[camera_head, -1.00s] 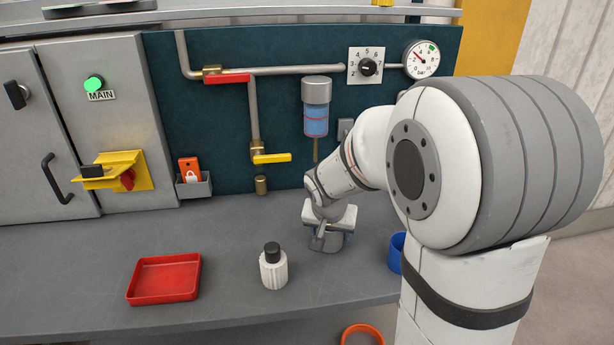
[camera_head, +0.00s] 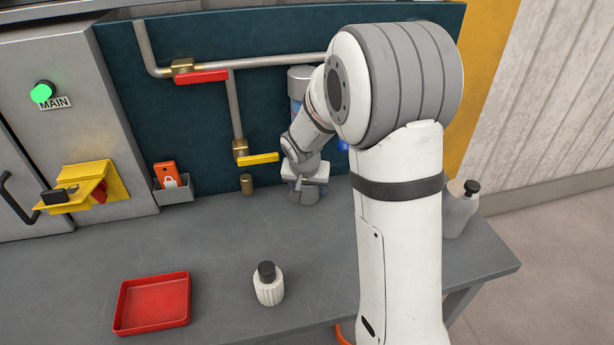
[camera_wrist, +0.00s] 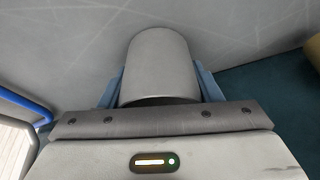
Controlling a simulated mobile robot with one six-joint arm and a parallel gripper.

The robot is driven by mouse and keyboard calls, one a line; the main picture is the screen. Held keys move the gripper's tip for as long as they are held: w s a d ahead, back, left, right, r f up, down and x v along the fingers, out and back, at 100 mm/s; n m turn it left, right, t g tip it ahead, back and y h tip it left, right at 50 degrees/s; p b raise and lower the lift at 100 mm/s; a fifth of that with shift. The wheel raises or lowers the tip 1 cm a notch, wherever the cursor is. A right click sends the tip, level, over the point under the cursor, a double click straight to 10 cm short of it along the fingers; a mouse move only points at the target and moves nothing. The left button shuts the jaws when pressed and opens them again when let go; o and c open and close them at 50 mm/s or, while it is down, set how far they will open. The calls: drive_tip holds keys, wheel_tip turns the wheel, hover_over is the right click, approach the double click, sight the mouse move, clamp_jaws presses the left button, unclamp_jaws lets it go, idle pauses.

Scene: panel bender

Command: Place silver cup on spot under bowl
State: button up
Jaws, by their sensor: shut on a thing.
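The silver cup (camera_wrist: 158,62) stands out between the two blue-grey fingers of my gripper (camera_wrist: 160,85) in the wrist view. In the head view my gripper (camera_head: 304,181) is shut on the cup (camera_head: 303,197), low over the bench near the back panel. Whether the cup touches the bench I cannot tell. The blue bowl (camera_head: 296,112) hangs under a silver head (camera_head: 299,78) on the panel, mostly hidden by my arm. The cup appears below the bowl in the picture; the bowl's lower end and the spot under it are hidden.
A white ribbed bottle (camera_head: 268,287) and a red tray (camera_head: 152,303) stand on the bench (camera_head: 215,240) in front. A grey-white bottle (camera_head: 459,210) stands at right behind my arm. A brass stub (camera_head: 247,184) and yellow-handled valve (camera_head: 258,158) are left of my gripper.

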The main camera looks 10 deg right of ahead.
drive_tip(key=shift+a, duration=0.25)
drive_tip(key=shift+s+r, duration=0.1)
drive_tip(key=shift+s, duration=0.05)
drive_tip(key=shift+d+f+b, duration=0.1)
drive_tip(key=shift+f+b, duration=0.2)
drive_tip(key=shift+b, duration=0.05)
drive_tip(key=o, duration=1)
drive_tip(key=shift+r, duration=0.1)
